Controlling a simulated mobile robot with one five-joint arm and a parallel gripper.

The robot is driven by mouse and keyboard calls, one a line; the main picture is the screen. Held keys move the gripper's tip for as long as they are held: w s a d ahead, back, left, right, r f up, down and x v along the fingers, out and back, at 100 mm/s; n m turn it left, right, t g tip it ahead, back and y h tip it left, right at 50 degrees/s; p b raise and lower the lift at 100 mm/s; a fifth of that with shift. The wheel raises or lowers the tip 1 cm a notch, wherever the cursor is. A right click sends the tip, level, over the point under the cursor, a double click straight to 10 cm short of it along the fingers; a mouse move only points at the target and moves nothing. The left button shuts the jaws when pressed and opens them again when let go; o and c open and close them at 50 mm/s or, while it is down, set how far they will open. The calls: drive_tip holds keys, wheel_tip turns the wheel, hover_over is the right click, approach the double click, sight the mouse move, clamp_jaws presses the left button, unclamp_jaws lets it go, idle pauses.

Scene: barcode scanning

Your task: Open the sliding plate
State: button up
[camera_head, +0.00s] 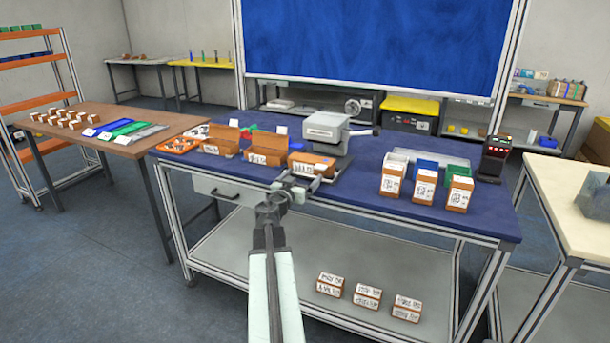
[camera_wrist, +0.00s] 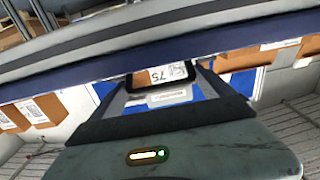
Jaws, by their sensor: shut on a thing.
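The grey machine (camera_head: 325,128) stands at the middle of the blue workbench, with a lever on its right side. Its sliding plate (camera_head: 312,181) is a thin metal frame at the front, low over the bench edge. A brown labelled box (camera_head: 311,166) sits at the plate's inner end, under the machine's head. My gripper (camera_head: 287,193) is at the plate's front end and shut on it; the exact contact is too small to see. In the wrist view my gripper (camera_wrist: 165,105) has its fingers around a pale strip, with a labelled box beyond.
Open brown boxes (camera_head: 265,156) stand left of the machine. Labelled boxes (camera_head: 425,190) and a dark scanner terminal (camera_head: 494,158) stand to the right. A drawer (camera_head: 226,192) hangs under the bench's left front. More boxes (camera_head: 367,297) lie on the lower shelf.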

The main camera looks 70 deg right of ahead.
drive_tip(key=shift+s+d, duration=0.1)
drive_tip(key=shift+s, duration=0.1)
drive_tip(key=o, duration=1.8)
drive_tip(key=a, duration=0.7)
drive_tip(key=shift+w+a, duration=0.1)
drive_tip(key=shift+a, duration=0.3)
